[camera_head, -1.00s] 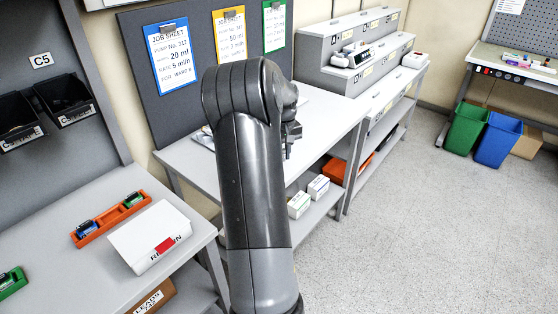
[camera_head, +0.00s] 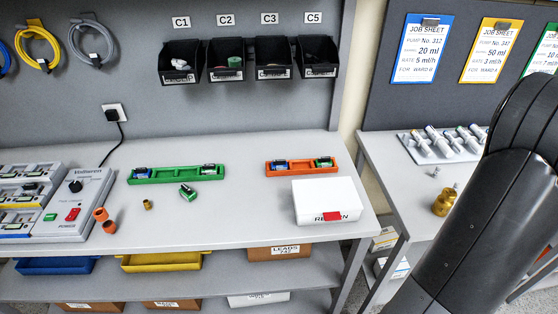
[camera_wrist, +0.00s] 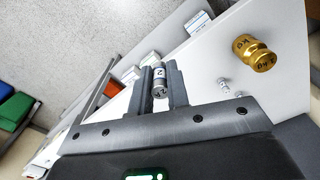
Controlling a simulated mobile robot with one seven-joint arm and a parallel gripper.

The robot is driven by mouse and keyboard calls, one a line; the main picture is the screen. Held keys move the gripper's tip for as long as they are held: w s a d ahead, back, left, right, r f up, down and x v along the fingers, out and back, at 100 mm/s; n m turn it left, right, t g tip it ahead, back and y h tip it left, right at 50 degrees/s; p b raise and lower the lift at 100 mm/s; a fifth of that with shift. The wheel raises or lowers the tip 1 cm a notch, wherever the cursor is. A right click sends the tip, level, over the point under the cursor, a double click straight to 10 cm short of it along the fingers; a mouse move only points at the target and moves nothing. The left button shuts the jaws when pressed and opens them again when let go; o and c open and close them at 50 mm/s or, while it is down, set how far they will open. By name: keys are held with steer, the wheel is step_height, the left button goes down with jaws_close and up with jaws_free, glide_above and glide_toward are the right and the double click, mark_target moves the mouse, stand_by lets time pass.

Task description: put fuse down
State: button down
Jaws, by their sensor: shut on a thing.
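My gripper (camera_wrist: 160,72) is shut on a small silver cylinder with a pale, dark-lettered band, which looks like the fuse (camera_wrist: 159,83). It sits between the two dark fingers in the wrist view. The white table edge and grey floor show beyond them. In the head view only my dark arm shows at the right; my gripper and the held fuse are not visible there.
A brass weight (camera_head: 444,202) stands on the right table, also in the wrist view (camera_wrist: 257,53), near tiny silver pieces (camera_wrist: 224,87). Behind is a tray of syringes (camera_head: 440,146). The left bench holds a green rack (camera_head: 176,175), orange rack (camera_head: 301,167) and white box (camera_head: 326,199).

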step_height(320, 180, up, 5)
steer(key=shift+w+r, duration=0.1)
steer(key=shift+r, duration=0.05)
steer(key=w+a+n, duration=0.6)
steer(key=w+a, duration=1.5)
steer(key=w, duration=0.3)
steer(key=w+a+n, duration=0.3)
steer(key=w+a, duration=0.1)
steer(key=a, duration=0.8)
steer(key=w+a+n, duration=0.2)
steer(key=w+a, duration=0.2)
steer(key=a, duration=0.9)
steer(key=n, duration=0.7)
glide_above(173, 194)
step_height(173, 194, down, 12)
steer(key=shift+f, duration=2.25)
